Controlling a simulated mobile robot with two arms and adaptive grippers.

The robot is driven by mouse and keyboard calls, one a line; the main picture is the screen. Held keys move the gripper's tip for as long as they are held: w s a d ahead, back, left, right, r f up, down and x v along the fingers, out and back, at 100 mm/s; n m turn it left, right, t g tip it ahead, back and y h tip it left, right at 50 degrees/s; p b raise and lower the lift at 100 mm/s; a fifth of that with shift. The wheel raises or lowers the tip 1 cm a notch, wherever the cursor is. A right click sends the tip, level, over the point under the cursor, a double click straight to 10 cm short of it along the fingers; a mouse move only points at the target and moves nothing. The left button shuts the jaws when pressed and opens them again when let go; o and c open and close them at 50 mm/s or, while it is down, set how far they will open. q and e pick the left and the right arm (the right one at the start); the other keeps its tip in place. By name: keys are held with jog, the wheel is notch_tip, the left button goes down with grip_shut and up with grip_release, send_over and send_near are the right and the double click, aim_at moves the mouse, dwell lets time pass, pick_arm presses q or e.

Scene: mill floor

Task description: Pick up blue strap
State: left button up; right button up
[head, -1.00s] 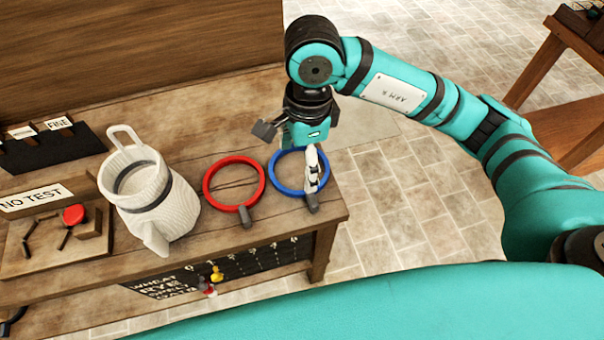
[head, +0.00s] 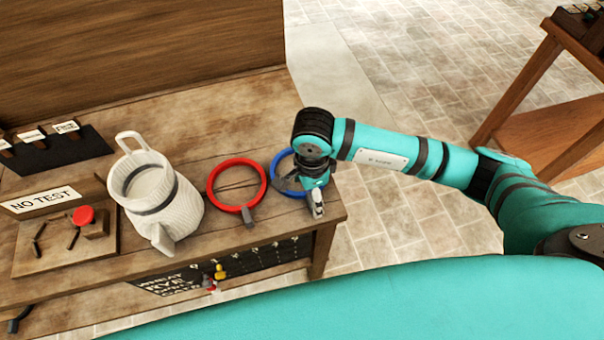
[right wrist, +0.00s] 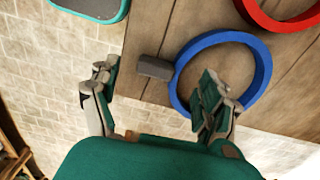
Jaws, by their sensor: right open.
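The blue strap (head: 277,158) is a closed blue loop with a grey buckle, lying flat near the right end of the wooden bench. In the head view my right gripper (head: 300,195) is low over it and hides its right part and buckle. In the right wrist view the gripper (right wrist: 155,85) is open and empty. One finger overlaps the inside of the blue strap (right wrist: 266,62), the other is outside it, and the grey buckle (right wrist: 155,68) shows between them. Whether a finger touches the strap cannot be told. My left gripper is out of view.
A red strap (head: 263,182) lies just left of the blue one. A white ribbed jug (head: 165,205) stands farther left, near a NO TEST sign (head: 42,199) and a board with a red knob (head: 83,215). The bench's right edge is close, with open floor beyond.

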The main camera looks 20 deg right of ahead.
jog(key=shift+d+f+p, duration=0.2)
jog(key=shift+f+p, duration=0.15)
jog(key=shift+f, duration=1.4)
jog(key=c, duration=1.3)
jog(key=shift+o, duration=0.2)
jog(key=shift+r, duration=0.1)
